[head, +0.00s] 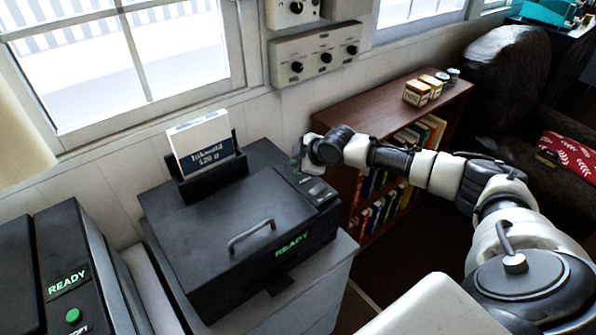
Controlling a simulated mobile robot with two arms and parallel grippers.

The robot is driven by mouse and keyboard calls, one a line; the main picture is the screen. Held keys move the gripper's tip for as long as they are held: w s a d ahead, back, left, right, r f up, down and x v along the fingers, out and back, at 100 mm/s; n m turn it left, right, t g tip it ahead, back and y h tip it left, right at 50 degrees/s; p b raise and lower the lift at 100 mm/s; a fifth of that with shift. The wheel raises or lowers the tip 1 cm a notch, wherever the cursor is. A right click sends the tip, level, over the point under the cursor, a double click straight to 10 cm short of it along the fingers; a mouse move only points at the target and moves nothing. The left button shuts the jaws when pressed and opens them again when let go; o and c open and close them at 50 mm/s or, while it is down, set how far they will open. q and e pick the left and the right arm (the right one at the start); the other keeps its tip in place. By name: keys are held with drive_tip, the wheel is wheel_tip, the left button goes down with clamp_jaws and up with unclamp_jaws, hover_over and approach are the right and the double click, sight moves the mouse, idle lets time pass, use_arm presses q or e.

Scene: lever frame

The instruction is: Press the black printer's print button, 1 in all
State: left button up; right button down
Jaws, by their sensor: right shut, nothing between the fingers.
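The black printer (215,205) stands on a grey cabinet in the middle of the view, with a lit green READY sign on its front and a handle on its lid. A narrow control panel (320,192) with a light grey part runs along its right side. I cannot make out for sure which part is the print button. My right gripper (298,160) is shut and empty, at the back end of this panel. I cannot tell whether its tips touch the printer. My left gripper is not in view.
A white and navy box (195,146) stands in the printer's rear holder. Another dark machine (65,260) with a READY sign and a green COPY button is at the lower left. A bookshelf (385,110) stands to the right, under my right arm. Knobbed panels (316,55) hang on the wall.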

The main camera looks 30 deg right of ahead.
drive_tip(key=shift+f, duration=0.15)
idle(0.4)
drive_tip(key=shift+f, duration=0.25)
